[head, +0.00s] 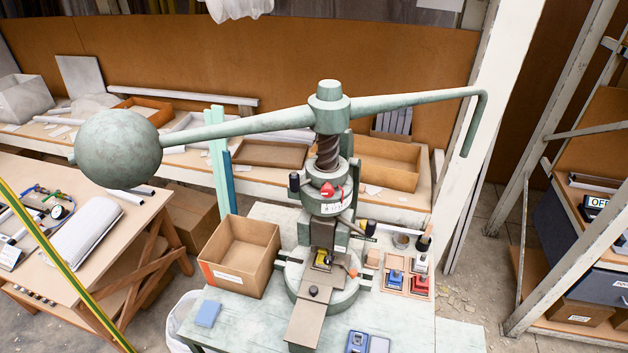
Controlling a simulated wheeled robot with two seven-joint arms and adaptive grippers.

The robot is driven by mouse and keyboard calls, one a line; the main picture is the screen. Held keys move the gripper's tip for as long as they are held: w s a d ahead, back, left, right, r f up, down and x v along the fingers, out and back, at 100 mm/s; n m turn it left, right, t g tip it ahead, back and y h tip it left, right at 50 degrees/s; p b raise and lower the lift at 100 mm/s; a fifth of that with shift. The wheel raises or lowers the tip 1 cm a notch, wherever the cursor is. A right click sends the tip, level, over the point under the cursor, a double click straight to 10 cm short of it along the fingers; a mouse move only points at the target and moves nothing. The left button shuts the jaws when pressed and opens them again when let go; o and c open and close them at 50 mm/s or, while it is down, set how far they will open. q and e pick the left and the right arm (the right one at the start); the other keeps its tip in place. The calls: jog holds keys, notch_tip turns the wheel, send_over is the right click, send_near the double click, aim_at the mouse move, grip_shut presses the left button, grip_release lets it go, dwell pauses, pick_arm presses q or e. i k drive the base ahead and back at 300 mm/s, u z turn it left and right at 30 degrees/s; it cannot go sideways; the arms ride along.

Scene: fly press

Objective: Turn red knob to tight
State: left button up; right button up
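The red knob (327,189) is a small red part on the front of the pale green fly press (322,205), just below the screw. A white label with print too small to read sits under it. I cannot tell from here which way the knob points or how tight it is. The press's long arm carries a heavy ball (118,148) at the left and a down-bent handle (468,125) at the right. Neither of my grippers shows in the head view.
The press stands on a pale bench (235,322) with an open cardboard box (240,255) to its left. A tray of small blue and red items (407,272) is at its right. A blue pad (207,313) lies at the front left. A white post (497,110) rises behind.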

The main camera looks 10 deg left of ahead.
aim_at(327, 190)
jog(key=z, duration=0.05)
jog(key=k, duration=1.15)
jog(key=u, duration=0.6)
jog(key=i, duration=1.4)
jog(key=z, duration=0.85)
